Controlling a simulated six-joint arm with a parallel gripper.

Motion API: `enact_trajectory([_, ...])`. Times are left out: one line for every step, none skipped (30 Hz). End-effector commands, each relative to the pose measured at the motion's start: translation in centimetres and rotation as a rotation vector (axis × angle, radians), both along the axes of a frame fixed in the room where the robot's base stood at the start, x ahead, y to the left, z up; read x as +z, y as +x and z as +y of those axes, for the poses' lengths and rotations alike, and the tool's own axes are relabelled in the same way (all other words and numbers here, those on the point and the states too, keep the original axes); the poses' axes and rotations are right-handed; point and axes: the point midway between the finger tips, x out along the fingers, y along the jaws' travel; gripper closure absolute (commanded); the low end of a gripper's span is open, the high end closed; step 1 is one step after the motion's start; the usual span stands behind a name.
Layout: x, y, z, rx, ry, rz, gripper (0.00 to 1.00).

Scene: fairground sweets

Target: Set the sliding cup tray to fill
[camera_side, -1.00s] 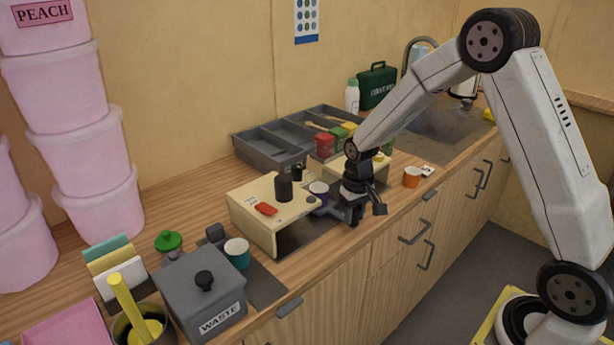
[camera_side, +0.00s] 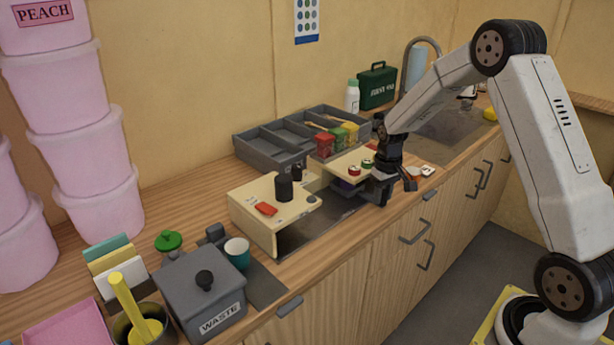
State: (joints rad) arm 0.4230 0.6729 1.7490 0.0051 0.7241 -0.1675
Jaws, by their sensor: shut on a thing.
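The cream machine has a left housing (camera_side: 258,232) with a black knob and a red lever on top, and a right housing (camera_side: 346,162) with red and green round parts on top. A dark base strip (camera_side: 315,222) runs between them. My gripper (camera_side: 376,193) is low at the right housing's front and shut on what seems to be the sliding cup tray. The tray and the grip point are mostly hidden by the gripper.
A grey divided bin (camera_side: 262,155) with red, green and yellow tubs stands behind. A grey waste box (camera_side: 200,292) and teal cup (camera_side: 237,253) are at front left. A sink lies to the right. The counter's front edge is close to my gripper.

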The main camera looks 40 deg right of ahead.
Motion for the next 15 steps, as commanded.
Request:
enact_trajectory([0.19,0.10,-0.52,-0.002,-0.008,-0.007,1.00])
enact_trajectory([0.19,0.09,-0.55,-0.003,-0.008,-0.007,1.00])
enact_trajectory([0.20,0.09,-0.58,-0.003,-0.009,-0.008,1.00])
enact_trajectory([0.20,0.09,-0.60,-0.003,-0.009,-0.008,1.00])
enact_trajectory([0.20,0.09,-0.63,-0.003,-0.010,-0.008,1.00])
enact_trajectory([0.20,0.10,-0.66,-0.003,-0.011,-0.009,0.54])
enact_trajectory([0.20,0.10,-0.66,-0.004,-0.011,-0.009,0.44])
enact_trajectory([0.20,0.10,-0.65,-0.004,-0.011,-0.009,0.35])
enact_trajectory([0.19,0.10,-0.61,-0.004,-0.010,-0.009,0.28])
enact_trajectory([0.17,0.09,-0.57,-0.003,-0.009,-0.008,0.28])
enact_trajectory([0.16,0.08,-0.54,-0.003,-0.009,-0.007,0.28])
enact_trajectory([0.14,0.06,-0.50,-0.003,-0.008,-0.006,0.28])
enact_trajectory([0.12,0.05,-0.48,-0.003,-0.008,-0.006,0.28])
enact_trajectory([0.12,0.04,-0.46,-0.003,-0.008,-0.005,0.28])
enact_trajectory([0.10,0.04,-0.43,-0.003,-0.008,-0.005,0.28])
